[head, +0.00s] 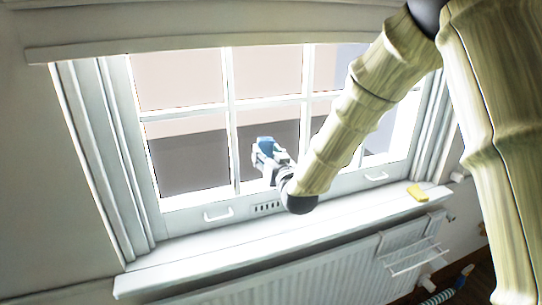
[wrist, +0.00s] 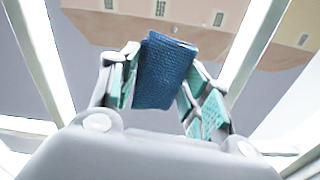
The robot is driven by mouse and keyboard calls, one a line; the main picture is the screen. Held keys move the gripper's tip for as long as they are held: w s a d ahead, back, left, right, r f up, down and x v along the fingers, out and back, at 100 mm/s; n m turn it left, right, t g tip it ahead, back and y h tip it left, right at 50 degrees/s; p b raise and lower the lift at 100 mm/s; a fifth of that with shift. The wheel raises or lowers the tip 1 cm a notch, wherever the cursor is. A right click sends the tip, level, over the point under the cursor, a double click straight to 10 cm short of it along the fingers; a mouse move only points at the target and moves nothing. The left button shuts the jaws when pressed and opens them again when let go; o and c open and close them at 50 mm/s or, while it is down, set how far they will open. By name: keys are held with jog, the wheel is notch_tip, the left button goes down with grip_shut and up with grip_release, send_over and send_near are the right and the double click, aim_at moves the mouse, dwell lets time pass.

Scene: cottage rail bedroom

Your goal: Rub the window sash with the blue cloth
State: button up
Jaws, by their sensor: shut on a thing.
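The blue cloth (wrist: 166,70) is a dark blue textured piece between the finger pads of my gripper (wrist: 158,92) in the wrist view. In the head view the cloth (head: 265,143) shows small at the tip of my gripper (head: 268,157). The gripper is shut on it. The window sash (head: 233,145) is white with several panes; its bars also show on both sides in the wrist view (wrist: 252,42). The gripper is in front of the lower middle panes, just right of an upright bar. I cannot tell whether the cloth touches the sash.
A white sill (head: 250,248) runs below the window, with a yellow sponge-like block (head: 417,193) at its right. Two white handles, left (head: 218,215) and right (head: 376,177), stick out from the bottom rail. A radiator (head: 300,277) and a wire rack (head: 414,258) are below the sill.

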aim_at(277, 141)
jog(key=shift+s+a, duration=0.3)
jog(key=shift+a, duration=0.6)
jog(key=shift+s+a, duration=0.3)
jog(key=shift+a, duration=0.6)
jog(key=shift+s+r+p, duration=0.1)
jog(key=shift+r+p, duration=0.25)
jog(key=shift+r, duration=0.85)
jog(key=shift+w+d+b, duration=0.2)
jog(key=shift+w+d, duration=0.25)
jog(key=shift+d, duration=0.85)
jog(key=shift+w+d+b, duration=0.25)
jog(key=shift+w+d, duration=0.25)
jog(key=shift+d, duration=0.8)
jog(key=shift+w+d+b, duration=0.2)
jog(key=shift+w+d, duration=0.25)
jog(key=shift+d, duration=0.85)
jog(key=v, duration=0.6)
jog(key=shift+b, duration=0.4)
jog(key=shift+s, duration=0.15)
jog(key=shift+b+v, duration=0.3)
jog(key=shift+v, duration=1.05)
